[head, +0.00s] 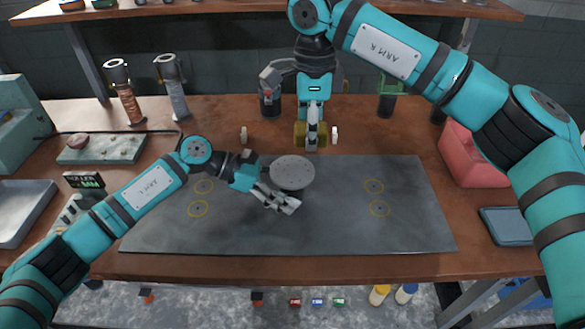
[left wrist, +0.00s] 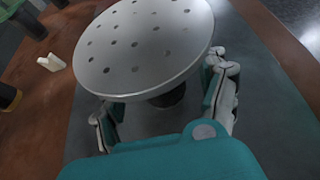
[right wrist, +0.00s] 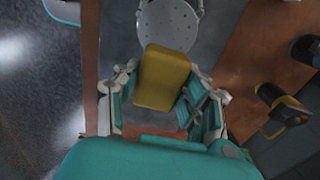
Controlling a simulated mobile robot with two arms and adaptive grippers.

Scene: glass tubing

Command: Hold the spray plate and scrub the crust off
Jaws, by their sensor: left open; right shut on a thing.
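The spray plate (head: 292,172) is a round grey disc with several dark holes, raised on a dark stem above the grey mat. It fills the upper part of the left wrist view (left wrist: 145,45). No crust is clearly visible on it. My left gripper (head: 283,203) is open, its fingers on either side below the disc's near edge; I cannot tell if they touch. My right gripper (right wrist: 168,92) is shut on a yellow sponge-like block (right wrist: 163,78), also seen in the head view (head: 303,135). The block is behind the plate, apart from it in the head view.
The grey mat (head: 400,225) has yellow ring marks and free room on both sides. A red bin (head: 465,155) and a blue-grey tray (head: 505,226) are at the right. Two upright tubes (head: 127,100) stand back left.

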